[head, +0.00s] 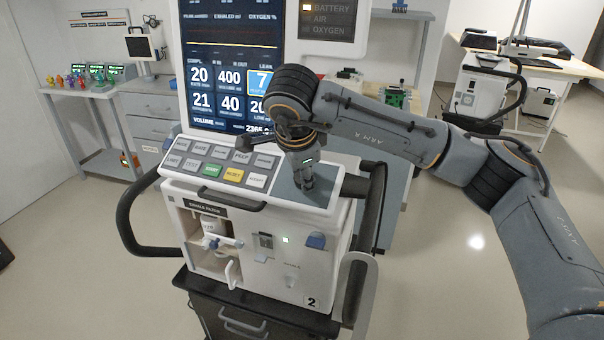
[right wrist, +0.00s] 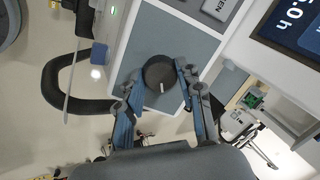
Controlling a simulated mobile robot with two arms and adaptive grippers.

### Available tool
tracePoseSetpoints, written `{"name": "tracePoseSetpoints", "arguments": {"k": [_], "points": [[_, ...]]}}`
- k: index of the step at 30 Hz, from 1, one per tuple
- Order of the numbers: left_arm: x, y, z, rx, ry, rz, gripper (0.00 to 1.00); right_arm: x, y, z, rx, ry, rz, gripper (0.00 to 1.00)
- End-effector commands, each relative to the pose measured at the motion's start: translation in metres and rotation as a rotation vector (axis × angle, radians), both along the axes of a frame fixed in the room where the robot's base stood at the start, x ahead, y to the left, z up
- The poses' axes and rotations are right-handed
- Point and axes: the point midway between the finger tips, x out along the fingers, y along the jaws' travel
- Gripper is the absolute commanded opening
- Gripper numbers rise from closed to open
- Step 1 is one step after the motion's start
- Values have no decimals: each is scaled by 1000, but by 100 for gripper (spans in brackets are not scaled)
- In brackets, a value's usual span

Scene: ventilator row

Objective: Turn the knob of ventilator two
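Ventilator two (head: 265,262), a white machine with a "2" label low on its front, stands in the middle of the head view. Its round dark knob (right wrist: 158,73) shows in the right wrist view on the grey end of the control panel, with a short white pointer mark. My right gripper (head: 307,183) points down at that end and hides the knob in the head view. In the right wrist view my right gripper (right wrist: 158,78) has its fingers apart, one on each side of the knob. A narrow gap seems to show at the left finger. My left gripper is not in view.
The screen (head: 228,70) rises behind the panel buttons (head: 215,165). Black side handles (head: 130,215) flank the ventilator. A shelf with small coloured items (head: 88,78) stands at the back left, and another machine (head: 480,95) at the back right.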

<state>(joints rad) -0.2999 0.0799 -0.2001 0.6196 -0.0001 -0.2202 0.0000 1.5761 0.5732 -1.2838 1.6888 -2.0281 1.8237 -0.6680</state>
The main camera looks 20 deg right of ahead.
Motion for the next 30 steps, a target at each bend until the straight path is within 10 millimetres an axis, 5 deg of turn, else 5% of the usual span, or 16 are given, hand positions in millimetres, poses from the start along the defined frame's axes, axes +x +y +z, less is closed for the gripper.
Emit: {"name": "tracePoseSetpoints", "arguments": {"k": [3,15,30], "points": [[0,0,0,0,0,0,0,0,0,-1,0,2,0,59],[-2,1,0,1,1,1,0,-2,1,5,0,-1,1,59],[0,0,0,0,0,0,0,-41,20,89,-2,-3,2,59]]}}
